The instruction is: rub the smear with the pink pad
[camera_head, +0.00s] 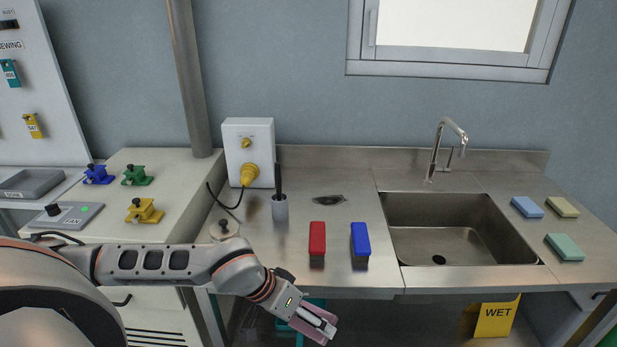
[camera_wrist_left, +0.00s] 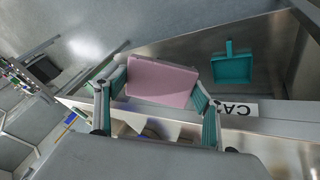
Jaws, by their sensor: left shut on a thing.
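My left gripper (camera_head: 312,321) is low in front of the counter's front edge in the head view. It is shut on the pink pad, a flat pink block; in the left wrist view the pad (camera_wrist_left: 162,82) sits between the two teal-lined fingers. In the head view only pink edges show around the fingertips. A dark patch (camera_head: 328,199) lies on the steel worktop behind the red and blue blocks; I cannot tell whether it is the smear. No other smear is clear to me. My right gripper is not in view.
A red block (camera_head: 317,237) and a blue block (camera_head: 360,239) stand near the worktop's front edge. A grey cup (camera_head: 280,208) is behind them. The sink (camera_head: 450,247) is to the right, with several sponges beyond. A teal dustpan (camera_wrist_left: 231,66) shows in the wrist view.

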